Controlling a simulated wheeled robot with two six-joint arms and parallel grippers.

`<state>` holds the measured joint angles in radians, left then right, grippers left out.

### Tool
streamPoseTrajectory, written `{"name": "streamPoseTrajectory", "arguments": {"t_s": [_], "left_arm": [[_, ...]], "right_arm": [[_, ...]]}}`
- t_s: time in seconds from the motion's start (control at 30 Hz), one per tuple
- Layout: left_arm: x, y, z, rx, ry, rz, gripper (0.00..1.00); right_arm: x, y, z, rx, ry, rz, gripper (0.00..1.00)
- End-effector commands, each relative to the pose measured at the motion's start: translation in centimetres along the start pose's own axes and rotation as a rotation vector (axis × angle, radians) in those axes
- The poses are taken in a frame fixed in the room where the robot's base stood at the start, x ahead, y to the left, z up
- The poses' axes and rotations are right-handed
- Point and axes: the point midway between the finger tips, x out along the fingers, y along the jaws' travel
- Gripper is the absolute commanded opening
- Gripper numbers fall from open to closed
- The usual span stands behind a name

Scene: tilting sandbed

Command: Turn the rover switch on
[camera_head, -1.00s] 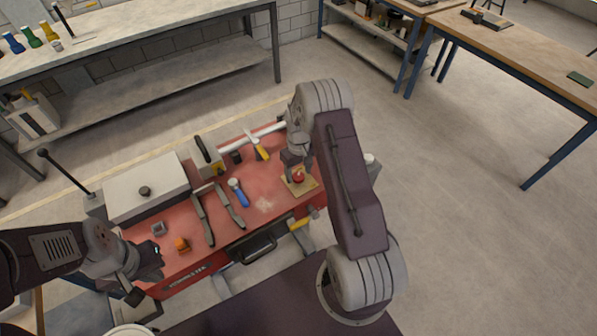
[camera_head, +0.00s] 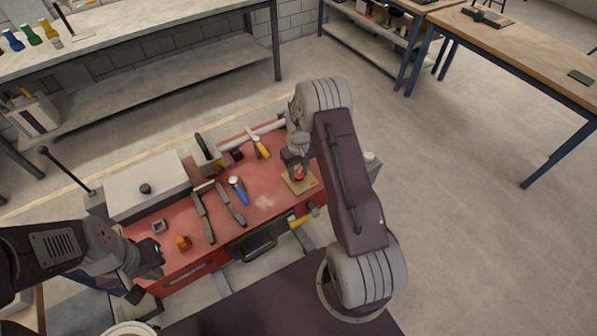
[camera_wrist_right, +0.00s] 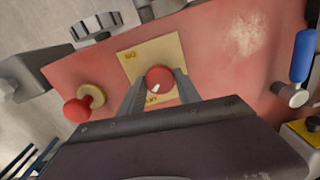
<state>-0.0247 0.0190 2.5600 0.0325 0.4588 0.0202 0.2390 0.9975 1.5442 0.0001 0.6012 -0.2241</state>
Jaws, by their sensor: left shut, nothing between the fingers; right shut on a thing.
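The switch is a round red knob (camera_wrist_right: 160,76) with a small white mark, on a square yellow plate (camera_wrist_right: 172,48). The plate has lettering at its upper left and below the knob, partly hidden and hard to read. The head view shows the knob (camera_head: 299,174) and plate (camera_head: 296,188) on the red panel. My right gripper (camera_wrist_right: 159,88) is shut on the knob, one finger on each side. My left gripper (camera_head: 147,276) is shut and empty at the panel's front left, away from the switch.
The red panel (camera_head: 268,190) also bears a blue-handled tool (camera_head: 237,190), dark flat tools (camera_head: 228,203), an orange piece (camera_head: 183,242) and a pale box (camera_head: 150,195). A red ball with a tan ring (camera_wrist_right: 92,96) sits near the switch.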

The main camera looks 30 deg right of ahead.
Motion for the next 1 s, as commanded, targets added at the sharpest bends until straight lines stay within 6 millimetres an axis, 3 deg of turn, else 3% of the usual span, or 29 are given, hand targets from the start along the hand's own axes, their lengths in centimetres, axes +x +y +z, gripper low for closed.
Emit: {"name": "streamPoseTrajectory", "arguments": {"t_s": [1.0], "left_arm": [[1.3,0.0,0.1,0.0,0.0,0.0,0.0]], "right_arm": [[-0.2,0.1,-0.2,0.932,0.008,-0.001,0.0]]}}
